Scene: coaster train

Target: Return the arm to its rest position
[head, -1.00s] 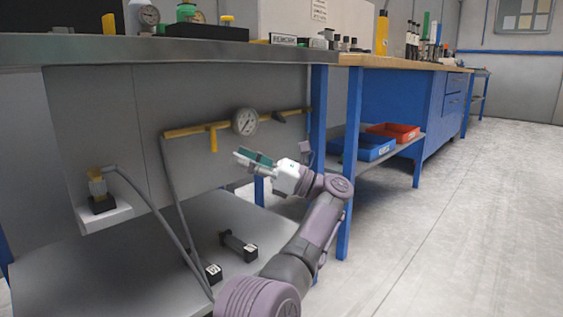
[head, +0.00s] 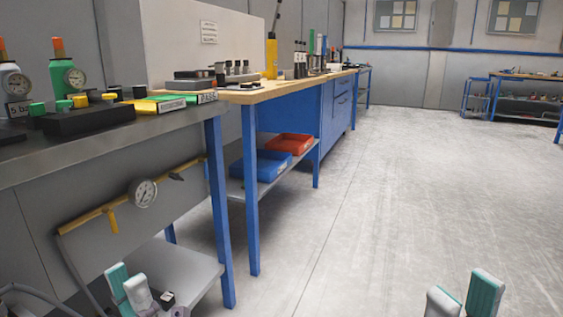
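My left gripper (head: 128,284) is at the bottom left of the head view, in front of the lower shelf of the near bench. Its white and teal fingertips point up and stand a little apart, with nothing seen between them. My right gripper (head: 465,296) is at the bottom right, over bare floor. Its two fingertips point up with a clear gap and hold nothing. The rest of both arms is below the picture or hidden.
The grey bench (head: 180,123) on the left carries bottles with gauges and a black block (head: 90,119). A gauge (head: 143,193) on a yellow pipe is below it. Blue (head: 262,168) and red (head: 292,144) trays sit on a shelf. The floor (head: 400,200) is clear.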

